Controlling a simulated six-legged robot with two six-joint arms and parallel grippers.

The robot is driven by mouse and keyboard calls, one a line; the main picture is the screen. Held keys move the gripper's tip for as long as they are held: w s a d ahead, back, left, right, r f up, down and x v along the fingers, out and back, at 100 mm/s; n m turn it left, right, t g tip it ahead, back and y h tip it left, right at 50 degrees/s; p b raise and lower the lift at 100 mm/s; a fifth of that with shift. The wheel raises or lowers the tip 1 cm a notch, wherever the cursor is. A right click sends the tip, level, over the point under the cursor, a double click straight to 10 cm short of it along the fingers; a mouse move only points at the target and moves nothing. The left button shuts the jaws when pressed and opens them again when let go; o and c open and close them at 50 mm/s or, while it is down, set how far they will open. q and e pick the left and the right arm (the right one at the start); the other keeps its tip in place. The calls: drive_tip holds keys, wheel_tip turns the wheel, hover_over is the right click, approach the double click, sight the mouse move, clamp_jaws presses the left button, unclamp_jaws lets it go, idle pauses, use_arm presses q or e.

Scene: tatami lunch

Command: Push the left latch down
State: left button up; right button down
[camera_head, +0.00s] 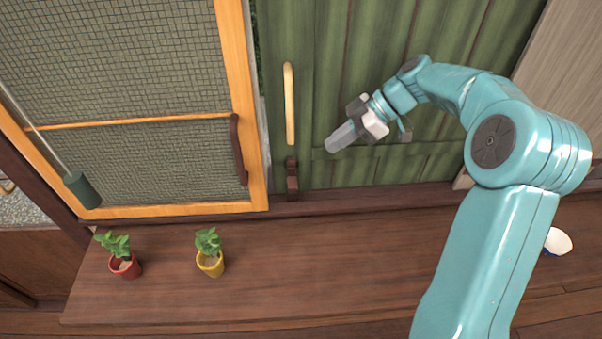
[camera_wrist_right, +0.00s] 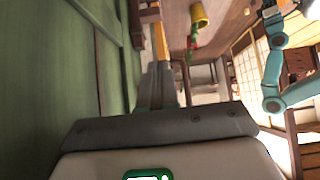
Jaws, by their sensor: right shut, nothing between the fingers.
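A dark brown latch (camera_head: 292,178) sits low at the left edge of the green plank door (camera_head: 400,165), below a pale wooden handle (camera_head: 289,103). My right gripper (camera_head: 338,140) is in front of the door, to the right of the latch and slightly higher, and apart from it in the picture. Its grey fingers are shut and empty, pointing left and down. In the right wrist view the shut fingers (camera_wrist_right: 160,85) point toward the top, with the green door on the left. A teal arm of mine shows at the right there; its gripper is not clear.
A screen door (camera_head: 165,119) with an orange frame and dark handle (camera_head: 238,150) stands left of the latch. A red pot (camera_head: 125,268) and a yellow pot (camera_head: 211,265) with plants stand on the wooden ledge (camera_head: 310,270). The ledge below the latch is clear.

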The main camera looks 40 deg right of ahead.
drive_tip(key=shift+a, duration=0.15)
drive_tip(key=p, duration=0.3)
hover_over(292, 186)
drive_tip(key=s+d, duration=0.2)
wheel_tip(292, 186, down, 6)
drive_tip(key=f, duration=0.5)
drive_tip(key=shift+w+d+p, duration=0.15)
drive_tip(key=shift+d+p, duration=0.05)
drive_tip(key=shift+p, duration=0.15)
drive_tip(key=shift+f, duration=0.1)
wheel_tip(292, 186, down, 4)
drive_tip(key=b, duration=0.6)
drive_tip(key=shift+r, duration=0.2)
